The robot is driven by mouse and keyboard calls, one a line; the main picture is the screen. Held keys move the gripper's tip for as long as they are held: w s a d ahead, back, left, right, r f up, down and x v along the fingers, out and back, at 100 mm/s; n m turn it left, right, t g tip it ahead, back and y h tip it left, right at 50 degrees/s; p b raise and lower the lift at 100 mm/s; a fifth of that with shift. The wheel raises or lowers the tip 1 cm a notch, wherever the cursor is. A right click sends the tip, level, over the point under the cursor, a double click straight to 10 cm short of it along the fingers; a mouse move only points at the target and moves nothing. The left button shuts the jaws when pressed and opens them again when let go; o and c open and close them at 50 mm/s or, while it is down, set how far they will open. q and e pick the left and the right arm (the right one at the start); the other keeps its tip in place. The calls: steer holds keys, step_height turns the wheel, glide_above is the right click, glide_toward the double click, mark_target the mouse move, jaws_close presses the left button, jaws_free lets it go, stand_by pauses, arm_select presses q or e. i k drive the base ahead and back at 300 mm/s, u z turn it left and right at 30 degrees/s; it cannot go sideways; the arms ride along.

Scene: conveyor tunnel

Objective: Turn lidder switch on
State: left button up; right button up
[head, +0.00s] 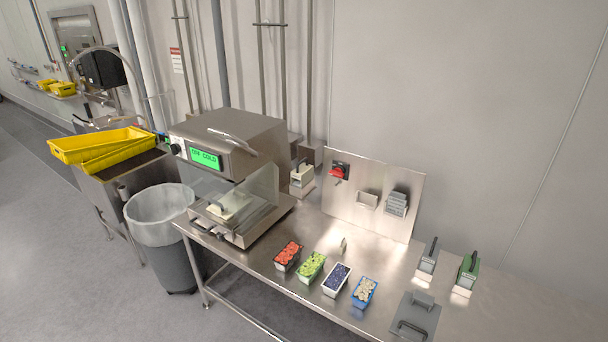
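The lidder appears to be the steel box machine (235,135) on the left part of the steel table. Its front has a lit green display (206,159) whose small text ends in "COLD"; the first word is hard to read. A dark round knob (175,149) sits left of the display. A red rotary switch (338,172) on a dark plate is mounted on the upright steel panel (340,203) to the right of the machine. Its exact position is too small to tell. Neither of my grippers is in view.
Several small filled trays, one with red food (287,256), stand along the front of the steel table (480,310). Tools with upright handles (428,260) and a grey plate (413,318) stand at right. A bin (180,285) and a sink with yellow crates (95,142) are at left.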

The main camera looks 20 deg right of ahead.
mark_target(337, 172)
steer(key=u, duration=0.55)
steer(key=i, duration=1.6)
steer(key=z, duration=0.2)
